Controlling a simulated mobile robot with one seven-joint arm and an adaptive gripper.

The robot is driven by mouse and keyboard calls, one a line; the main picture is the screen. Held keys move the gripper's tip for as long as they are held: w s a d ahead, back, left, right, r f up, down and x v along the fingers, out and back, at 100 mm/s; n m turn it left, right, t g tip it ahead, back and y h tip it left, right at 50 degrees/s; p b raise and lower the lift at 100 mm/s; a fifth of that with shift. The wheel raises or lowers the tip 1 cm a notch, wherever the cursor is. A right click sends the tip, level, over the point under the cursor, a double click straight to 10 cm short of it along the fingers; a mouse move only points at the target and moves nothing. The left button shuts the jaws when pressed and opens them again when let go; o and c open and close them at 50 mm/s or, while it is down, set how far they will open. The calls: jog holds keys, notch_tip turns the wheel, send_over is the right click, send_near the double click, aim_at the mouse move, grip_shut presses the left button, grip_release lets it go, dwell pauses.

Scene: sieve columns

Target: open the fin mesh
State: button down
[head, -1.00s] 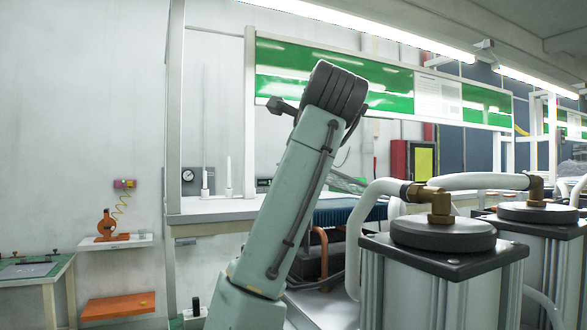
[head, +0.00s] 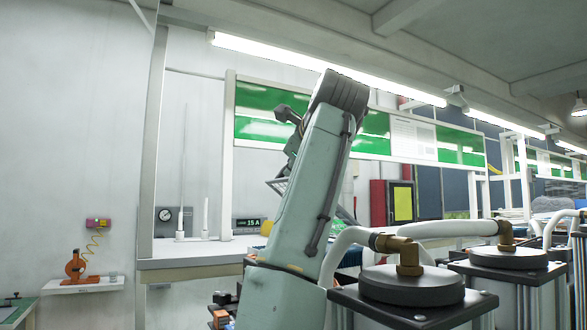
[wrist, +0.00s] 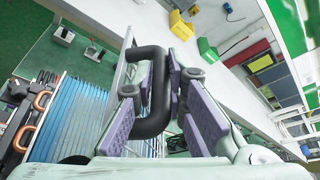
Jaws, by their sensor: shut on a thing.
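My gripper (wrist: 161,82) has purple pads and is shut on the upright bar of a black U-shaped handle (wrist: 154,128) in the wrist view. The handle sits beside a thin grey frame edge (wrist: 117,78), which I take to be the fin mesh's frame. Blue fins (wrist: 75,112) lie to the left of and below the frame. How far the mesh stands open is not clear.
Grey columns with round black caps (head: 411,286) and white hoses (head: 345,255) stand close to my arm's right. A white bench (head: 190,259) with a gauge and a "15 A" display is behind. Copper pipes (wrist: 22,135) run left of the fins.

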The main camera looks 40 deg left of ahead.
jog(key=c, duration=1.9)
grip_release()
jog(key=v, duration=0.7)
jog(key=shift+d+r, duration=0.1)
jog(key=shift+d, duration=0.15)
jog(key=shift+c, duration=0.2)
